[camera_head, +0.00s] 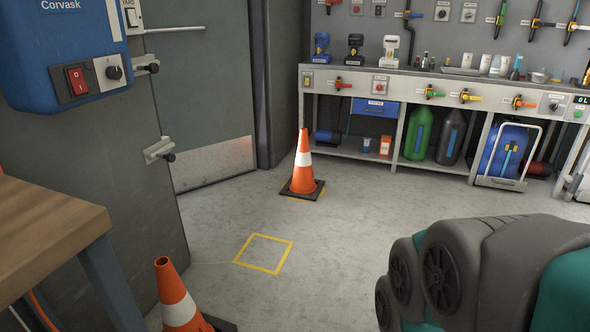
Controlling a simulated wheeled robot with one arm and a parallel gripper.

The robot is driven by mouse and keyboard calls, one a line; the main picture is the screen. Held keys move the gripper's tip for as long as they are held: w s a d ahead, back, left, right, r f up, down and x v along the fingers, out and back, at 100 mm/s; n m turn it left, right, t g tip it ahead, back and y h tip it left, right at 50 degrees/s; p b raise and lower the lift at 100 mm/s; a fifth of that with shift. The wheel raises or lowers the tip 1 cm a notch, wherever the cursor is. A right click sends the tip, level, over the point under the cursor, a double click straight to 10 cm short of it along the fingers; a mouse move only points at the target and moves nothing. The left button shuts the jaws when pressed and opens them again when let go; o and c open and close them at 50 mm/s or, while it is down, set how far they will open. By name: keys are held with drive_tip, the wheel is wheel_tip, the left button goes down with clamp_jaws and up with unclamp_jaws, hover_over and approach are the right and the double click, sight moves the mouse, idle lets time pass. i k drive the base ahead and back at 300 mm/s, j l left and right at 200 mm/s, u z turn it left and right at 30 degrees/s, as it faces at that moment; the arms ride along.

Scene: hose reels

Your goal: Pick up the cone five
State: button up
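Two orange cones with white bands show in the head view. One cone (304,165) stands upright on a black square base, in the middle of the floor before the workbench, with some yellow floor marking at its base. The other cone (175,298) is at the bottom left, near the wooden table, and its lower part is cut off by the frame edge. I can read no number on either cone, so I cannot tell which is cone five. My gripper is not in view.
An empty yellow square (264,254) is marked on the floor between the cones. A wooden table (45,226) stands at the left. A workbench (340,152) runs along the back. A large grey and teal shape (480,272), unclear to me, fills the lower right. The middle floor is clear.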

sight(301, 184)
drive_tip(key=i+l, duration=0.15)
drive_tip(key=i, duration=0.55)
drive_tip(key=i+l, duration=0.2)
drive_tip(key=i, duration=0.45)
drive_tip(key=i+l, duration=0.15)
drive_tip(key=i, duration=0.55)
drive_tip(key=i+l, duration=0.15)
drive_tip(key=i, duration=0.55)
drive_tip(key=i+l+z, duration=0.1)
drive_tip(key=i, duration=0.6)
drive_tip(key=l, duration=0.1)
